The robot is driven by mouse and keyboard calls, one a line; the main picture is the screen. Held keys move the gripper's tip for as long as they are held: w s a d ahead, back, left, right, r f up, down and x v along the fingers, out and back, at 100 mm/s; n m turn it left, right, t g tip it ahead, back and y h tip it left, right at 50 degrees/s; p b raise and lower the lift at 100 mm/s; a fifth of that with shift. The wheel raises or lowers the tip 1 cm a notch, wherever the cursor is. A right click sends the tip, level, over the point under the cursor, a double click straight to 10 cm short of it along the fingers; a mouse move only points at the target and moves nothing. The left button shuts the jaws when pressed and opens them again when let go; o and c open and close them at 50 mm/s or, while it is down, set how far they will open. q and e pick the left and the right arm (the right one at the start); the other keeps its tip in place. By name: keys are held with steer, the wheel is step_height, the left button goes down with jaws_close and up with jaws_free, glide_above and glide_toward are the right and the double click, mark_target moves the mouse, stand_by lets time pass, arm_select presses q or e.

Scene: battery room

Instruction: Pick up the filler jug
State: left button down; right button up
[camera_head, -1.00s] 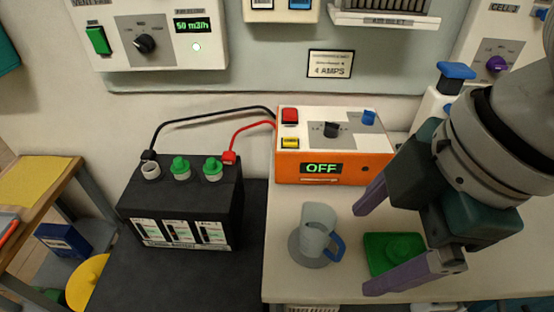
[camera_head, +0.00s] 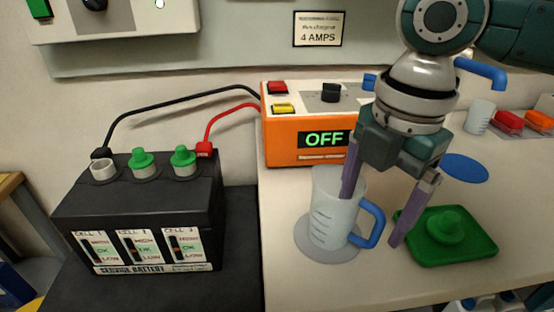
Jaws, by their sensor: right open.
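The filler jug (camera_head: 330,222) is a pale translucent cup with graduation marks and a blue handle (camera_head: 373,225) on its right side. It stands upright on a round grey disc (camera_head: 312,248) on the bench. My right gripper (camera_head: 370,220) is open and reaches down from the upper right. One finger overlaps the jug's right rim in the picture; I cannot tell whether it is in front of the wall or inside it. The other finger is to the right of the handle, near the green tray. The handle shows between the two fingers. My left gripper is not in view.
A green tray (camera_head: 470,248) holding a green cap lies right of the jug. The orange charger (camera_head: 283,140), reading OFF, stands behind, with cables to the black battery (camera_head: 130,212) at left. A blue disc (camera_head: 464,169) and red and orange items lie farther right.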

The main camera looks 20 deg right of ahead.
step_height(320, 180, down, 5)
steer(key=shift+f+b, duration=0.1)
steer(key=shift+b, duration=0.25)
jaws_close()
stand_by(0.6)
